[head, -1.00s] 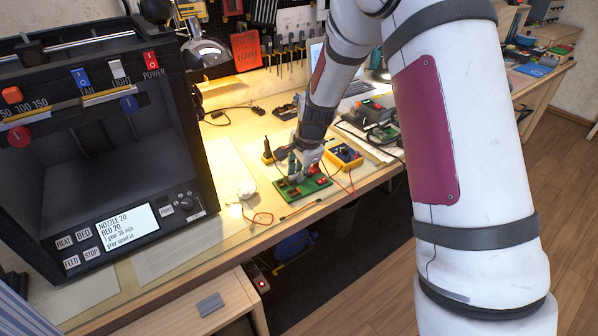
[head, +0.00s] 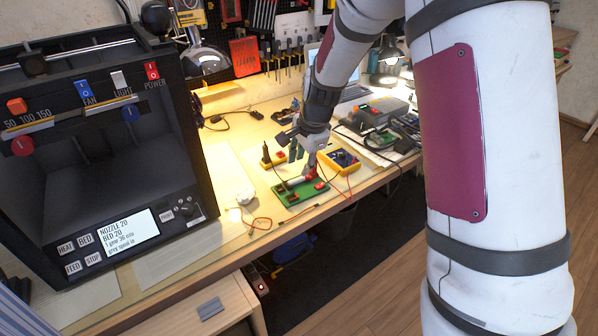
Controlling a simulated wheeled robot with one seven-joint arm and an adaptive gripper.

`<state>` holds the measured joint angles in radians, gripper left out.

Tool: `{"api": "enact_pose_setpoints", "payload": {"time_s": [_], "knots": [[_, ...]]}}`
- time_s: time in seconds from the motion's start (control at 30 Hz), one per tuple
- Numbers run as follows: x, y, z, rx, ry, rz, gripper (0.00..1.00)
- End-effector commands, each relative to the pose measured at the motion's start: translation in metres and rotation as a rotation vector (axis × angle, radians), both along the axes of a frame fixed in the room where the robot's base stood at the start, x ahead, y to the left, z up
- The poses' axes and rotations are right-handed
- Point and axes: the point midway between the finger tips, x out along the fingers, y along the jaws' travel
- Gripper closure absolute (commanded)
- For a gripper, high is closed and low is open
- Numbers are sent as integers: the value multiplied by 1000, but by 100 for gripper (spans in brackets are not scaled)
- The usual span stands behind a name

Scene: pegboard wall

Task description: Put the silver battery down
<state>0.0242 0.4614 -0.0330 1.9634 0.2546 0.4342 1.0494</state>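The green board (head: 301,192) lies on the workbench with red parts on it and red wires at its side. A small pale silver piece, which looks like the silver battery (head: 296,182), lies on the board; it is too small to tell exactly how it is seated. My gripper (head: 303,163) is just above the board's far edge, with its fingers spread apart. I see nothing between them, and the silver piece is below and apart from them.
A yellow multimeter (head: 341,161) stands right of the board, and a small yellow-and-red item (head: 272,157) is behind it. A large black printer (head: 100,150) fills the left. Loose red wires (head: 258,222) lie in front. A lamp (head: 388,65) and equipment stand at the back right.

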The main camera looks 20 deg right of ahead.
Motion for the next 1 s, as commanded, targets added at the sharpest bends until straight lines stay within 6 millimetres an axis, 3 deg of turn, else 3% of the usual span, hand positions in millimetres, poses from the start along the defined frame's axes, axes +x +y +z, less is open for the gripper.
{"api": "enact_pose_setpoints", "payload": {"time_s": [0.03,0.2,0.63,0.77,1.0], "knots": [[-3,0,12,0,-4,1,66],[-10,-3,35,0,-3,1,66],[-24,-2,60,-8,-6,40,66],[-56,3,92,-37,-11,166,66],[-154,12,153,-126,-11,505,66]]}}
